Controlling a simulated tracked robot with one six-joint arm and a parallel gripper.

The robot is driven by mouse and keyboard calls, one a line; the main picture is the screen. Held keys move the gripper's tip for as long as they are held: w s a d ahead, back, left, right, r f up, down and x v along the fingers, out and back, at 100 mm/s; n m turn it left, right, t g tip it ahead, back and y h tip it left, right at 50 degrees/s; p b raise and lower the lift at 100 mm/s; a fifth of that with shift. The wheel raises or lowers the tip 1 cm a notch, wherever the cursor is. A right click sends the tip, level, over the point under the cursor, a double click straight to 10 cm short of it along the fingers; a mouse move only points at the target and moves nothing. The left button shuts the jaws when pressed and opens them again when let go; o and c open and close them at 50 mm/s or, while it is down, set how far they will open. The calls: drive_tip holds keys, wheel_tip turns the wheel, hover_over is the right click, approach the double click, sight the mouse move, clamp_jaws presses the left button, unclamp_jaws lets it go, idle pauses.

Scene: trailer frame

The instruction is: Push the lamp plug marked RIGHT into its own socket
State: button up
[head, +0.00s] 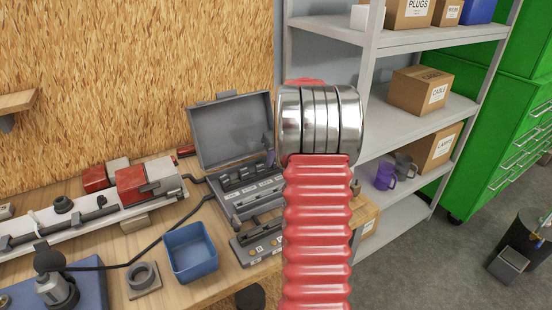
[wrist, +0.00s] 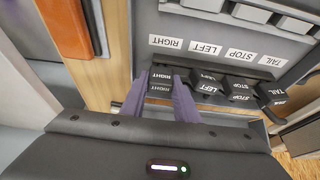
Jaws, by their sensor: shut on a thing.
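The dark plug marked RIGHT (wrist: 160,86) is between the two purple fingers of my gripper (wrist: 160,105) in the wrist view. The gripper is shut on it. The plug stands at the left end of a row of dark blocks marked LEFT (wrist: 205,86), STOP (wrist: 240,90) and TAIL (wrist: 272,93). A white RIGHT label (wrist: 167,42) is on the grey panel just beyond the plug. The text reads upside down. How deep the plug sits, and its socket opening, I cannot tell. In the head view my arm hides the plug.
The grey box with its raised lid (head: 228,128) stands on the wooden bench against the board wall. A strip with several small parts (head: 256,243) lies before it. A blue bin (head: 192,252) is to its left. An orange block (wrist: 65,25) is near my gripper in the wrist view.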

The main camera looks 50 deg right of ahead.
drive_tip(key=shift+f, duration=0.1)
drive_tip(key=o, duration=0.8)
drive_tip(key=shift+o, duration=0.3)
drive_tip(key=shift+o, duration=1.2)
drive_tip(key=shift+o, duration=0.4)
drive_tip(key=shift+r, duration=3.55)
drive_tip(key=shift+a, duration=0.1)
